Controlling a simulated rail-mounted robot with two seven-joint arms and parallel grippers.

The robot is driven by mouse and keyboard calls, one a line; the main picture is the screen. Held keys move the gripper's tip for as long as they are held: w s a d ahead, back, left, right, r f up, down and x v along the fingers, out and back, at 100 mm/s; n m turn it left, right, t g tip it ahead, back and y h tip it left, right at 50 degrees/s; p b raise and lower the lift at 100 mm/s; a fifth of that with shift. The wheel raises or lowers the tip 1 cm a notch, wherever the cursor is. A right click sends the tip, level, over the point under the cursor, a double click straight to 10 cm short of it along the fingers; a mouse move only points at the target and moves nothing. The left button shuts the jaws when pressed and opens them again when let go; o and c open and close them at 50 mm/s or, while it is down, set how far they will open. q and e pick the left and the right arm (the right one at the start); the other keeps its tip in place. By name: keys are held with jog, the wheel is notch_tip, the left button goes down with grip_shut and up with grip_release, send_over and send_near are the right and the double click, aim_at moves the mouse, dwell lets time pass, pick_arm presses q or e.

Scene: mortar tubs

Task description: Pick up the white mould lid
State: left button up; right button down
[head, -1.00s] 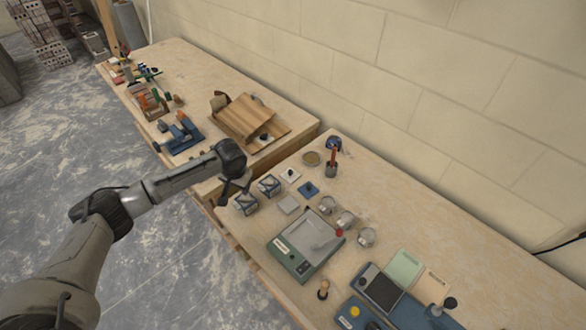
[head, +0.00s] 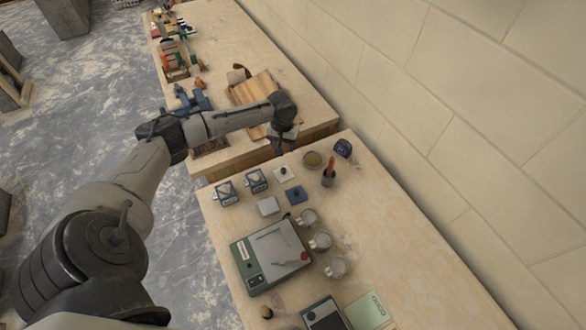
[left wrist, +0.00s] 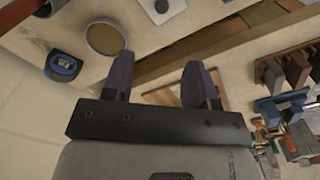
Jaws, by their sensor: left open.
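The white mould lid (head: 283,173) is a small flat white square with a dark knob, lying on the near bench. A similar blue lid (head: 295,194) lies just below it in the head view. My left gripper (head: 283,147) is above the lid in the head picture, over the gap between the benches, apart from the lid. In the left wrist view my left gripper (left wrist: 157,72) shows two spread fingers with nothing between them. A white plate with a dark knob, likely the same lid (left wrist: 164,10), is cut by that view's top edge. My right gripper is not in view.
Two blue-and-white moulds (head: 226,193) stand left of the lid, and a pale grey block (head: 267,206) below it. A round dish (head: 312,160) and a cup with a red-handled tool (head: 328,177) stand to its right. A green scale (head: 270,253) and metal cups are nearer.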

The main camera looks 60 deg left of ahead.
pick_arm(q)
send_over(283, 169)
jog(key=f, duration=0.8)
jog(key=shift+w+a, duration=0.2)
jog(key=f, duration=0.4)
jog(key=shift+s+d+b, duration=0.15)
jog(key=shift+d+b, duration=0.15)
jog(key=shift+b, duration=0.1)
jog(key=shift+a+f, duration=0.1)
jog(key=shift+f, duration=0.45)
grip_shut()
